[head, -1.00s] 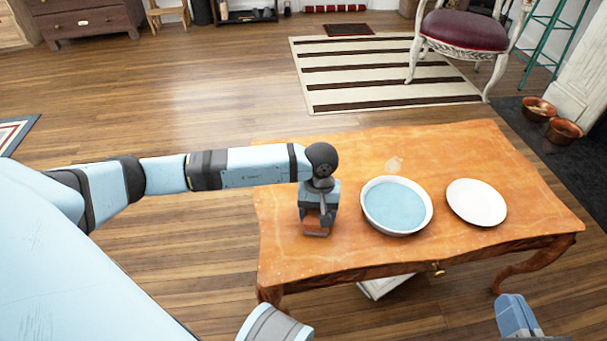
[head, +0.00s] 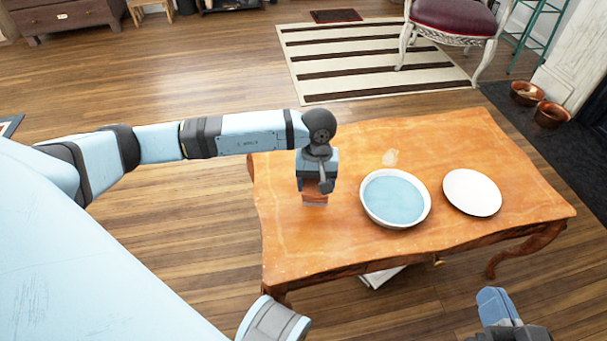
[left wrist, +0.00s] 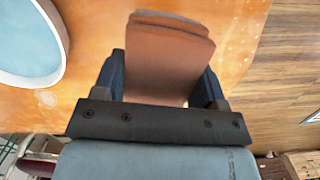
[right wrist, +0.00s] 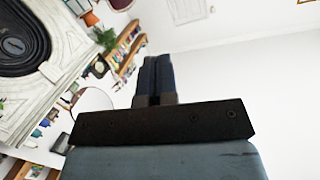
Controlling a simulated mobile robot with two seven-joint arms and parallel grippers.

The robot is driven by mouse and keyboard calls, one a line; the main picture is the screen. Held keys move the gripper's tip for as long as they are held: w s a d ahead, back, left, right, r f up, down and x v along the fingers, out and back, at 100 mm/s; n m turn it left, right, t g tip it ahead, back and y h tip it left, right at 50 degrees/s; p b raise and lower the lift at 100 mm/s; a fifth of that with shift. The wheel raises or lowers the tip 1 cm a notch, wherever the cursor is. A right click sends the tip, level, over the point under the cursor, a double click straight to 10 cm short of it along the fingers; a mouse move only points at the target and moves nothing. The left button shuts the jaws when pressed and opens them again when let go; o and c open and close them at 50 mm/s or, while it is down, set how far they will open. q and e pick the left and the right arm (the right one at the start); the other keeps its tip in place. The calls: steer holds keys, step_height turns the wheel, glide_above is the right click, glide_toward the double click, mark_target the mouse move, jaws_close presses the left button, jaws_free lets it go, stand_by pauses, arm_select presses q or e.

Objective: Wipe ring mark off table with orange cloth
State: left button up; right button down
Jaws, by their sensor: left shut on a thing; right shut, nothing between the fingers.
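The orange-brown cloth (head: 315,199) is folded and held between the fingers of my left gripper (head: 316,192), above the left part of the wooden table (head: 300,245). The left wrist view shows the cloth (left wrist: 168,60) between both fingers, over the tabletop. I cannot tell whether it touches the table. A pale mark (head: 390,157) is on the tabletop behind the bowl, to the right of my left gripper. It also shows in the left wrist view (left wrist: 45,98). My right gripper (right wrist: 155,62) is shut and empty, pointing away from the table.
A white bowl of bluish water (head: 396,198) stands right of the cloth. A white plate (head: 472,192) is right of the bowl. A carved chair (head: 455,20) and striped rug (head: 370,60) are behind the table. The table's left and front-left surface is clear.

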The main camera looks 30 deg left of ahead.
arm_select(q)
steer(key=shift+r+p, duration=0.35)
steer(key=shift+r, duration=0.8)
arm_select(e)
steer(key=shift+s+r+t, duration=0.2)
steer(key=shift+r+t, duration=0.05)
steer(key=shift+r, duration=0.2)
steer(key=shift+s+r+t, duration=0.2)
steer(key=shift+r+t, duration=0.05)
steer(key=shift+r, duration=0.2)
